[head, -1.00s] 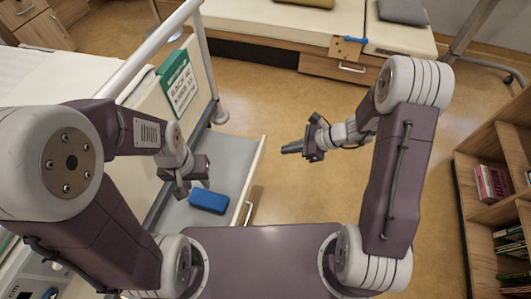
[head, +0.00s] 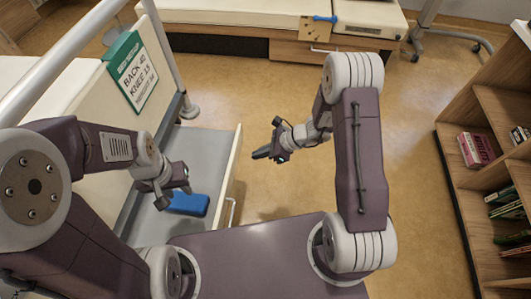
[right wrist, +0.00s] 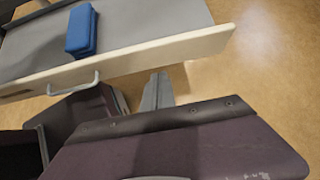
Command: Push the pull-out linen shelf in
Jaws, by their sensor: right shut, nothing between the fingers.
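The pull-out linen shelf (head: 212,146) sticks out from the foot of the bed in the head view. It has a grey top, a cream front panel and a bar handle (head: 231,213). A blue folded item (head: 188,204) lies on it. In the right wrist view, the shelf's front (right wrist: 130,62) and the blue item (right wrist: 82,30) show at the top. My left gripper (head: 175,195) is over the shelf beside the blue item, fingers apart, holding nothing visible. My right gripper (head: 262,154) is shut and empty, to the right of the front panel, apart from it in the head view.
The bed's end board (head: 130,110) carries a green-and-white sign (head: 132,75). A wooden bookcase (head: 480,185) with books stands at the right. A bench with a drawer (head: 300,50) is at the back. Open floor lies between the shelf and the bookcase.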

